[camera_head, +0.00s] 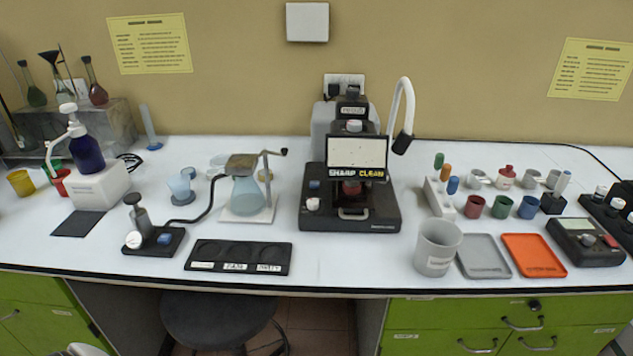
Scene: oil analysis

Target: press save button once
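No button with a readable "save" label shows. A black microscope-like device (350,222) stands at the middle back of the table, with a screen (357,152) above lettering that reads "SHARP CLEAN". A small blue button (314,184) and a white knob (312,204) are on the left of its base. Neither gripper can be made out; only a pale fragment shows at the bottom left edge.
A grey cup (437,247), a grey tray (483,256) and an orange tray (533,255) stand at the front right. A black labelled tray (238,257) lies at the front left. A flask stand (247,205) is left of the device. The table front before the device is clear.

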